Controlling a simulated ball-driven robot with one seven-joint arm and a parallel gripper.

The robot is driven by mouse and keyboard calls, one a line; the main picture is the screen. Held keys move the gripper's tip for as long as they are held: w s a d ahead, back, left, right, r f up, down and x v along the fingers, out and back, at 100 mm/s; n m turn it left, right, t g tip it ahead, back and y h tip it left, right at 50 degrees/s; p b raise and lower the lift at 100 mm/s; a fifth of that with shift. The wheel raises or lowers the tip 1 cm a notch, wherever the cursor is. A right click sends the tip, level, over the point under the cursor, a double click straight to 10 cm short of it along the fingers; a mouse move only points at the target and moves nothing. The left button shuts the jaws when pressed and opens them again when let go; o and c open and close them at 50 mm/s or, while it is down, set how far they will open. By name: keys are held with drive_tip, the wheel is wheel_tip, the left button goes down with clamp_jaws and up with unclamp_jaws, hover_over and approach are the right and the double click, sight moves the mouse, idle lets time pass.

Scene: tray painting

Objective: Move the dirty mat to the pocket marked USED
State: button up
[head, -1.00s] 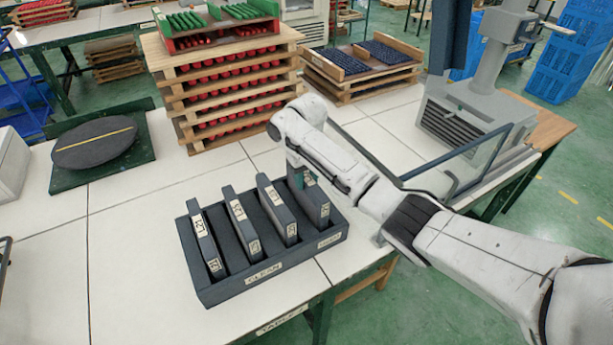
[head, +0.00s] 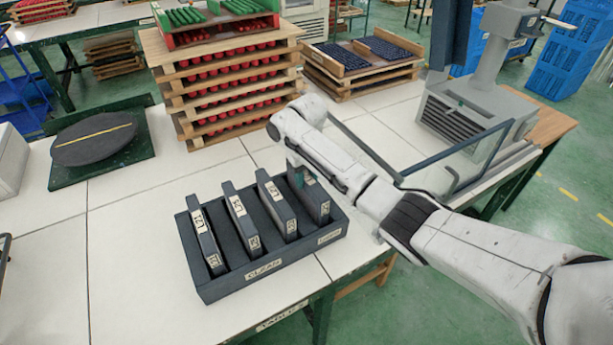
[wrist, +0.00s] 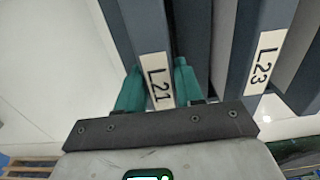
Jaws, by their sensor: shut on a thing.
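A dark rack (head: 222,289) stands on the white table with several dark, slab-like mats upright in its slots. Its front carries a CLEAN label (head: 265,268) and a smaller label (head: 330,238) at the right, too small to read surely. My gripper (head: 299,180) is at the rightmost mat (head: 318,203). I cannot tell which mat is dirty. The held mat's lower end is hidden.
A round dark turntable (head: 94,143) sits at the left. Stacked wooden trays with red pieces (head: 225,85) stand behind the rack. A grey machine (head: 475,112) with a blue-grey frame is at the right.

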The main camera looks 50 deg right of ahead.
drive_tip(key=shift+f, duration=0.2)
drive_tip(key=o, duration=1)
drive_tip(key=shift+c, duration=0.2)
wheel_tip(320, 180, up, 10)
drive_tip(key=shift+r, duration=0.15)
wheel_tip(320, 180, up, 8)
drive_tip(key=p, duration=0.5)
drive_tip(key=shift+f+p, duration=0.25)
drive_tip(key=shift+p, duration=0.15)
